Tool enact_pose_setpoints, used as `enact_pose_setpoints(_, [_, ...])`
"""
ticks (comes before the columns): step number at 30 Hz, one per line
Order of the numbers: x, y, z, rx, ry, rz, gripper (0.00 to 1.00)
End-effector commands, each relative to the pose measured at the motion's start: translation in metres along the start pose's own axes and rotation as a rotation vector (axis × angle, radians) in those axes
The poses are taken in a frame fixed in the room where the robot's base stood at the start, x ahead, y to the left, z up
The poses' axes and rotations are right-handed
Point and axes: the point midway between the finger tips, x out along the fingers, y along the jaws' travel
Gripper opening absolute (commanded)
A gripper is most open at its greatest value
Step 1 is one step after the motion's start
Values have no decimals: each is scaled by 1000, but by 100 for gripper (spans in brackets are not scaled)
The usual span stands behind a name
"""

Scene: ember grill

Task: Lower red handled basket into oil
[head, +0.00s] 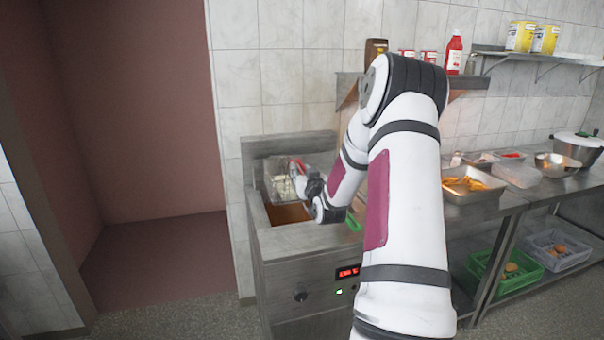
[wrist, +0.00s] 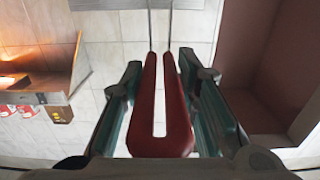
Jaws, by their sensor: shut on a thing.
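My gripper (head: 312,188) is at the fryer (head: 268,245), over its left part. In the wrist view my gripper (wrist: 163,115) has its two teal fingers on either side of a red looped handle (wrist: 146,110), shut on it. Two thin metal rods run from the handle out of the top of that view. In the head view the wire basket (head: 282,187) with pale pieces in it shows at the back of the fryer, above the brown oil (head: 289,213). My arm hides the right part of the fryer, where a bit of green handle (head: 353,222) shows.
A steel table to the right holds a tray of fried food (head: 472,187), other pans and a pot (head: 580,148). Green (head: 508,273) and grey (head: 558,250) crates sit below. A shelf with bottles is on the wall behind my arm. The floor left of the fryer is clear.

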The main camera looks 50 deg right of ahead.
Motion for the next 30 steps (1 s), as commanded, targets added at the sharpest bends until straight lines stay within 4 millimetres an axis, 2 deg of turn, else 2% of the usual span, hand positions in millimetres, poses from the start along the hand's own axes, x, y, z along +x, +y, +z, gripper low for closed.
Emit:
enact_pose_setpoints(1, [0, 0, -8, -2, 8, 0, 0])
enact_pose_setpoints(15, [0, 1, -41, -2, 7, 0, 0])
enact_pose_setpoints(26, [0, 0, -43, -1, 6, 1, 0])
enact_pose_setpoints(30, [-6, 1, -44, -1, 5, 0, 0])
